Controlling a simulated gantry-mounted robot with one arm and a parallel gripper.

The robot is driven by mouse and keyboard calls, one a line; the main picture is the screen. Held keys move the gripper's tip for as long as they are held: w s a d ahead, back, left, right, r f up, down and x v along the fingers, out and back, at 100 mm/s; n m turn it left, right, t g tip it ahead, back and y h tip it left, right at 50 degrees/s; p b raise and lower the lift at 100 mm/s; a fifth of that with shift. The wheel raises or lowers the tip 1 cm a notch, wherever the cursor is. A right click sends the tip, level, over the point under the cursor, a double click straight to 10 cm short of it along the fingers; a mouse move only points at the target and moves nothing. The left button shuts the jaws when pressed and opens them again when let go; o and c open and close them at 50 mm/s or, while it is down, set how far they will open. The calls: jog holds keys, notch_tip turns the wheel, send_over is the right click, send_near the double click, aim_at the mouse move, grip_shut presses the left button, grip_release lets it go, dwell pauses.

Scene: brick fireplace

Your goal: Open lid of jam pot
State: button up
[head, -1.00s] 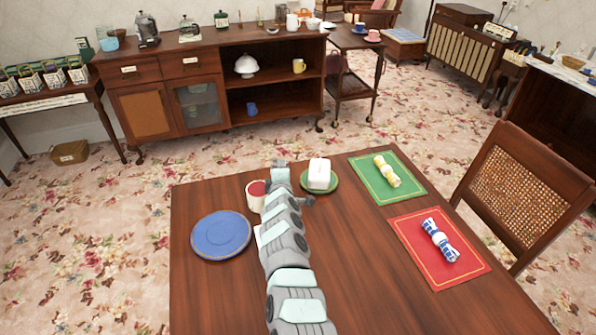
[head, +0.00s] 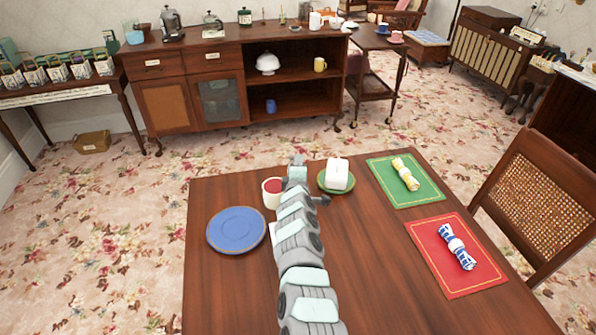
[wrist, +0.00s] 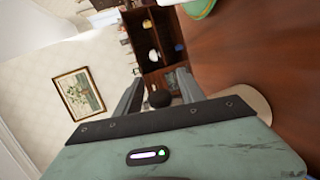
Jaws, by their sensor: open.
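A small white pot with a dark red top (head: 271,190) stands on the wooden table (head: 230,290), just left of my gripper (head: 297,168). It looks like the jam pot; no knob can be made out in the head view. In the wrist view my gripper (wrist: 157,92) is open, its two fingers apart. A dark round knob-like thing (wrist: 158,98) shows between them; I cannot tell whether it belongs to the pot. A pale round surface (wrist: 250,104) is partly hidden behind my gripper's body. The fingertips are too small to judge in the head view.
A white covered dish (head: 337,174) on a green plate (head: 322,184) is close right of my gripper. A blue plate (head: 236,230) lies left. Green (head: 385,184) and red (head: 430,255) mats with rolled napkins lie right. A white item (head: 274,236) is partly hidden by my arm.

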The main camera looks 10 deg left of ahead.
jog(key=shift+p+v, duration=1.4)
jog(key=shift+v, duration=0.55)
jog(key=p+v, duration=0.6)
jog(key=p, duration=0.3)
jog(key=shift+s+d+r+p, duration=0.15)
jog(key=shift+s+r+p, duration=0.05)
jog(key=shift+s+p, duration=0.15)
jog(key=shift+f, duration=0.1)
